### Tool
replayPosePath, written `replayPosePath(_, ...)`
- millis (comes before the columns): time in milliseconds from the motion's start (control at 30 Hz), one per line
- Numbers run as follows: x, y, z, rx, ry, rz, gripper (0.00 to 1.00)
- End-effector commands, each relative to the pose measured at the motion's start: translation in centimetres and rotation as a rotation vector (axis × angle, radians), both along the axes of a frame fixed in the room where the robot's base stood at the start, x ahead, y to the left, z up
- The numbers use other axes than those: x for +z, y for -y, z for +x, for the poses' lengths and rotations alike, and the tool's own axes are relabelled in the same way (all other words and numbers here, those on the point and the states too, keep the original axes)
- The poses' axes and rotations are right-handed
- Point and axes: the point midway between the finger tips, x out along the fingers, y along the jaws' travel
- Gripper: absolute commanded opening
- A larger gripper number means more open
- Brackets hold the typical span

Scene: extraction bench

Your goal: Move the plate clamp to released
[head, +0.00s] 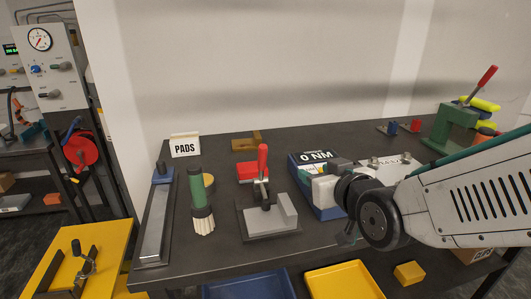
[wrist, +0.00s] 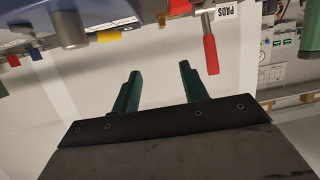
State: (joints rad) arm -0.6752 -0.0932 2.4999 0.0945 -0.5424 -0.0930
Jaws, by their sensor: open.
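The plate clamp (head: 267,213) stands on the bench left of my arm, a grey base with a metal block and a red-handled lever. Its red handle (head: 262,160) points nearly straight up. In the wrist view, which is upside down, the red handle (wrist: 210,48) shows just right of and beyond the fingers, apart from them. My gripper (wrist: 158,68) is open, with two green fingers and nothing between them. In the head view my wrist is right of the clamp, and the fingers are mostly hidden.
A blue tester marked 0 NM (head: 316,157) stands close right of the clamp. The PADS sign (head: 185,146) is behind. A green press (head: 455,130) stands far right.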

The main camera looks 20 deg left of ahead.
Motion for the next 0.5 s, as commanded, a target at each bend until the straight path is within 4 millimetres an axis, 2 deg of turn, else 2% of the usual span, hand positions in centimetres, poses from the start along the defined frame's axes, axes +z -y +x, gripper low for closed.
replayPosePath(33,-0.2,-2.3,-0.5,0.036,0.048,0.029,0.44)
replayPosePath(100,0.1,-4.5,-1.2,0.069,0.118,0.076,0.44)
replayPosePath(200,0.5,-6.6,-2.1,0.101,0.189,0.127,0.44)
replayPosePath(367,0.9,-8.0,-2.5,0.119,0.24,0.166,0.44)
replayPosePath(500,1.0,-9.2,-1.3,0.119,0.244,0.169,0.44)
